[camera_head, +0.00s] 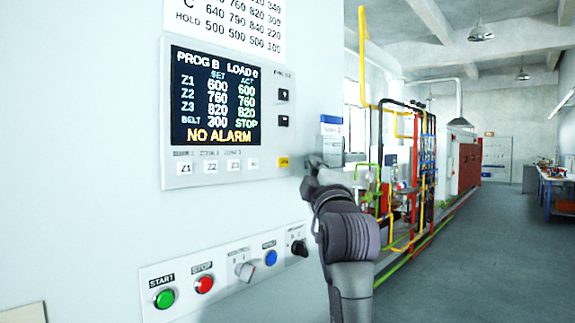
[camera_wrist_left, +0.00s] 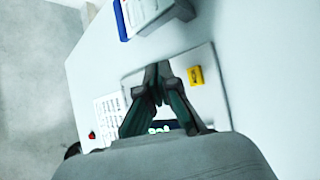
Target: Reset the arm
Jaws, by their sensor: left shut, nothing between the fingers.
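My left gripper (camera_head: 312,163) is at the right edge of the control panel in the head view, beside the yellow button (camera_head: 284,162). In the left wrist view its fingers (camera_wrist_left: 158,72) are together and empty, over the white panel face, with the yellow button (camera_wrist_left: 196,76) just to the right of the fingertips. I cannot tell whether the fingertips touch the panel. The display (camera_head: 215,100) reads PROG B, LOAD 0, BELT 300 STOP and NO ALARM. My right gripper is not in view.
Below the display are a green START button (camera_head: 164,298), a red STOP button (camera_head: 204,284), a grey selector knob (camera_head: 245,270), a blue button (camera_head: 271,258) and a black knob (camera_head: 299,247). Coloured pipes (camera_head: 415,180) run behind. The grey floor (camera_head: 480,260) at right is clear.

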